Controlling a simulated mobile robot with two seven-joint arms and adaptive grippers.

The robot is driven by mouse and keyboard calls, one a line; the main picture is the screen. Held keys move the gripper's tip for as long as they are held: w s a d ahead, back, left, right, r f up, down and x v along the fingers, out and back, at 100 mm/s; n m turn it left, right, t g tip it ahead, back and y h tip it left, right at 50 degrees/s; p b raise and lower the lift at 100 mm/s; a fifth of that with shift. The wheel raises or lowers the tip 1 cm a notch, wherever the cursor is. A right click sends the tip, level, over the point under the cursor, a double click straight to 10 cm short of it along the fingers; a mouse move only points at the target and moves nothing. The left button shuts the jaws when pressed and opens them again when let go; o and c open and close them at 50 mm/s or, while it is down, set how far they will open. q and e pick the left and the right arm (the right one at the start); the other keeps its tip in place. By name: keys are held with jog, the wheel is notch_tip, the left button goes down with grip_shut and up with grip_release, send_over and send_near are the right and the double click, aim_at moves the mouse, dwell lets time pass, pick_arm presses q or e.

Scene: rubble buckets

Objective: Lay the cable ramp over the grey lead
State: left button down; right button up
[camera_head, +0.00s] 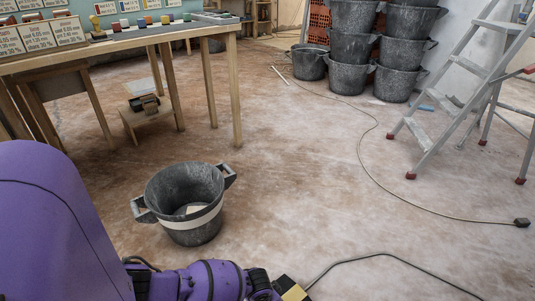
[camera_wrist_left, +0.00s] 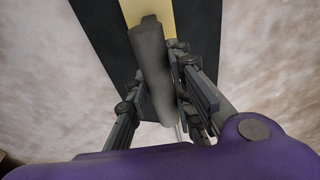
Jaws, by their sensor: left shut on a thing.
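The cable ramp (camera_head: 295,292), black with a yellow band, shows only in part at the bottom edge of the head view. In the left wrist view the ramp (camera_wrist_left: 100,22) fills the top middle as a wide dark strip with yellow. My left gripper (camera_wrist_left: 163,92) is shut on the ramp, with its fingers either side of a grey rounded bar. A grey lead (camera_head: 385,255) curves over the floor just right of the ramp. Its left end is hidden near the ramp, and I cannot tell whether the two touch. My right gripper is in neither view.
A dark bucket (camera_head: 183,187) with a pale band stands on the floor ahead. A thin second cable (camera_head: 362,160) runs to a dark block (camera_head: 522,222). A workbench (camera_head: 150,38) is at the left, stacked buckets (camera_head: 350,48) at the back, a stepladder (camera_head: 460,105) at the right.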

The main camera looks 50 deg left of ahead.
pick_arm(q)
jog(key=shift+w+f, duration=0.1)
jog(key=shift+f, duration=0.25)
jog(key=c, duration=1.5)
grip_release()
jog(key=shift+o, duration=0.2)
jog(key=r, duration=0.4)
jog(key=s+r, duration=0.1)
jog(key=r, duration=0.3)
jog(key=s+r, duration=0.1)
jog(key=r, duration=0.3)
